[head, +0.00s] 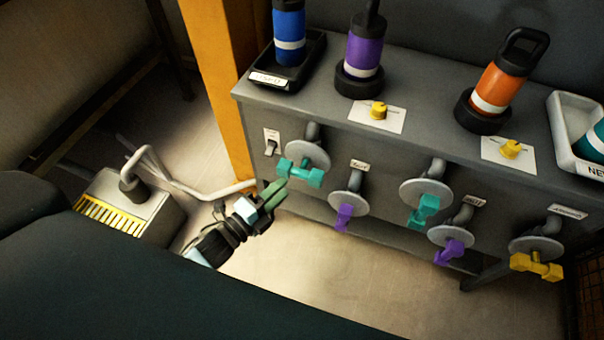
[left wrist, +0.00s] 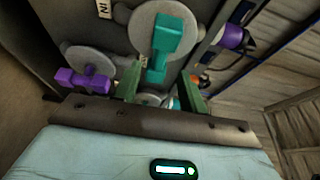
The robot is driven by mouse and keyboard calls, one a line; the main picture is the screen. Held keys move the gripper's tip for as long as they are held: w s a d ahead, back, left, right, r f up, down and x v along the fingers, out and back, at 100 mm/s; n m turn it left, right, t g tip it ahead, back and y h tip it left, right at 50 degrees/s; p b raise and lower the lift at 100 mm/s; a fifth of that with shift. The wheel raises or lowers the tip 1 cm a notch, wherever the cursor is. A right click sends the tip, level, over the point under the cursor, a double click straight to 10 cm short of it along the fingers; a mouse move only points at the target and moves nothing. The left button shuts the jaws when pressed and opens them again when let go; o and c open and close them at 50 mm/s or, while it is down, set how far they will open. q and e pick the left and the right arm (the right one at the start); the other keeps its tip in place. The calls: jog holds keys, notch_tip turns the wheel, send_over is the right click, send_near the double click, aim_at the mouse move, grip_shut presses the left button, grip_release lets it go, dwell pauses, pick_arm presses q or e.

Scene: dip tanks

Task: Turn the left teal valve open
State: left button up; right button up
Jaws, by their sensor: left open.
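My right gripper is not in view.
Purple valves (head: 344,215) (head: 452,249) and a yellow valve (head: 536,265) share the panel. Blue (head: 289,25), purple (head: 364,48) and orange (head: 500,82) bottles stand on the bench top. An orange post (head: 222,90) is close behind my gripper. A grey box (head: 135,205) with hoses sits left.

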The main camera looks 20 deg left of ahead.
aim_at(297, 176)
pick_arm(q)
jog(key=shift+x, duration=3.85)
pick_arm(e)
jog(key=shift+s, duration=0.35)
pick_arm(q)
grip_shut()
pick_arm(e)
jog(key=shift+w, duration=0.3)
